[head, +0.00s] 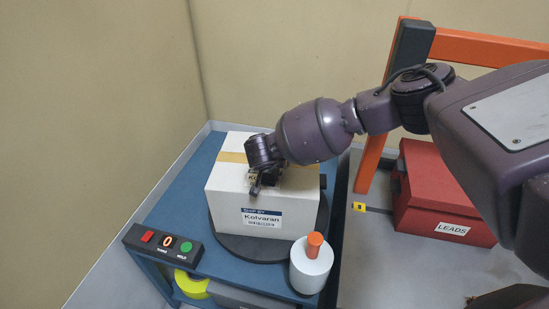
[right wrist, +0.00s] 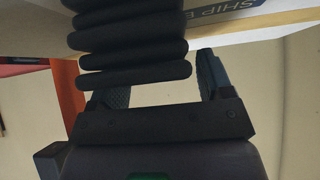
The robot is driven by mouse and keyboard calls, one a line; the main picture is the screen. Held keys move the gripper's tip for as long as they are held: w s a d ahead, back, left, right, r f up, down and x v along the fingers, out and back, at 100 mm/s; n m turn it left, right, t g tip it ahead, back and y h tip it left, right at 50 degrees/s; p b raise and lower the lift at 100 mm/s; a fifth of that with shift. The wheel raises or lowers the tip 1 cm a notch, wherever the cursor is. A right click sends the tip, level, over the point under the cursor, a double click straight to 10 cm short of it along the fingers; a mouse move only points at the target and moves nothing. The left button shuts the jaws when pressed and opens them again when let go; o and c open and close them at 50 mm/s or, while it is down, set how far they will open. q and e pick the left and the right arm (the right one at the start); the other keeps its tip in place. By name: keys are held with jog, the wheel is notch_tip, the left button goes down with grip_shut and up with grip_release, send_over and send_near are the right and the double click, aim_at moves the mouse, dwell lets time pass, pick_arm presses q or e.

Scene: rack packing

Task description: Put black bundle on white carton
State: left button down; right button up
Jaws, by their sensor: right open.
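The white carton (head: 262,202) stands on a dark round plate on the blue cart, its printed label facing front. My right gripper (head: 262,186) is over the carton's top near the front edge, pointing down, mostly hidden by its wrist. In the right wrist view its two fingers (right wrist: 165,82) are apart. The black bundle (right wrist: 130,42), several stacked black rolls, is right by the fingers and overlaps the space between them, with the carton (right wrist: 285,18) behind it. In the head view the bundle is mostly hidden or indistinct. My left gripper is out of view.
A white cylinder with an orange top (head: 311,266) stands close to the carton's right front. A button box (head: 163,244) sits at the cart's left front. A red box labelled LEADS (head: 437,195) and an orange frame (head: 372,150) are to the right.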

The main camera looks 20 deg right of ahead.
jog(key=p+v, duration=0.1)
jog(key=v, duration=1.1)
